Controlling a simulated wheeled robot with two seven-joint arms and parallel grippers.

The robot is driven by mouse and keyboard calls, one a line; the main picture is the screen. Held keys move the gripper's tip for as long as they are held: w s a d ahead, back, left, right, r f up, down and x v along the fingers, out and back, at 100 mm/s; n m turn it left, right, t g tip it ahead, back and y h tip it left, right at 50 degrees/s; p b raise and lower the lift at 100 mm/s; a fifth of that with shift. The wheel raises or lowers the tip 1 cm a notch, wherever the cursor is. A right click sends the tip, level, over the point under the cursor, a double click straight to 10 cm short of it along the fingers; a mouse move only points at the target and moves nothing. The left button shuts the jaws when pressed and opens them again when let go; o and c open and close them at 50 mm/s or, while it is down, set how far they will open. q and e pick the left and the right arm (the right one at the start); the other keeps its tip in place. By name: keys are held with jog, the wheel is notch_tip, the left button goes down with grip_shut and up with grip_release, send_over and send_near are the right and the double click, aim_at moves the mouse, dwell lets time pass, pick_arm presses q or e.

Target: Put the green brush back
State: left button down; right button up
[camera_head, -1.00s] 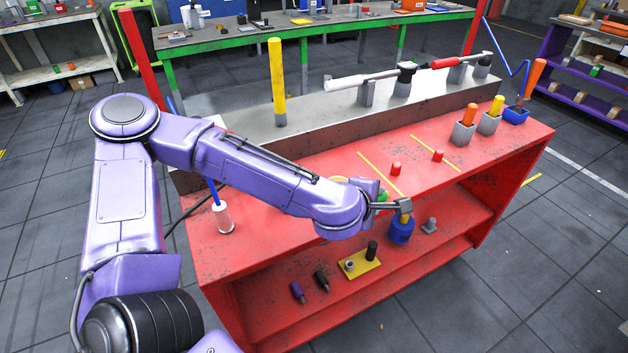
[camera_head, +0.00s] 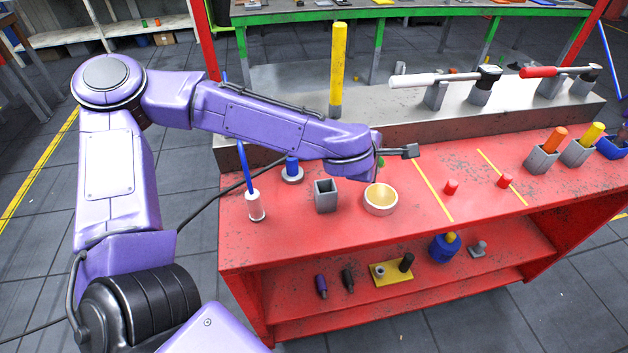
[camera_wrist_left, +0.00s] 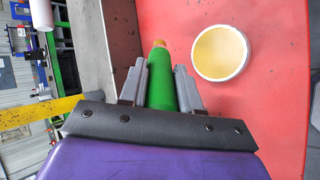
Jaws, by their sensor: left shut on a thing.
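My left gripper (camera_wrist_left: 160,68) is shut on the green brush (camera_wrist_left: 161,88), whose grip is green and whose far end is orange-brown. In the head view only a sliver of the green brush (camera_head: 381,162) shows behind my wrist, above the red bench. An empty square grey holder (camera_head: 326,196) stands on the bench, to the left of a round cup (camera_head: 381,200) with a yellow inside. The cup (camera_wrist_left: 220,53) also shows right of the brush in the left wrist view. My right gripper is not in view.
An orange brush (camera_head: 554,140) and a yellow brush (camera_head: 592,133) stand in grey holders at the right. A blue rod in a white base (camera_head: 255,206) and a blue-topped part (camera_head: 292,170) stand left. Red pegs (camera_head: 451,187) sit beyond the cup. A yellow post (camera_head: 337,70) rises behind.

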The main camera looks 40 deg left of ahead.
pick_arm(q)
jog(key=s+a+r+m+g+p, duration=0.25)
jog(key=a+r+g, duration=0.25)
jog(key=a+r, duration=0.4)
jog(key=s+d+r+m+g+p, duration=0.1)
jog(key=s+d+m+g, duration=0.25)
jog(key=s+m, duration=0.2)
notch_tip(320, 180, down, 10)
jog(key=p, duration=0.1)
jog(key=shift+s+a+m+g, duration=0.15)
jog(key=shift+s+m+g, duration=0.15)
jog(key=shift+s+g, duration=0.15)
jog(key=c, duration=0.8)
grip_release()
jog(key=shift+w+a+f, duration=0.15)
jog(key=shift+w, duration=0.15)
notch_tip(320, 180, up, 12)
jog(key=shift+r+b, duration=0.2)
jog(key=shift+b, duration=0.1)
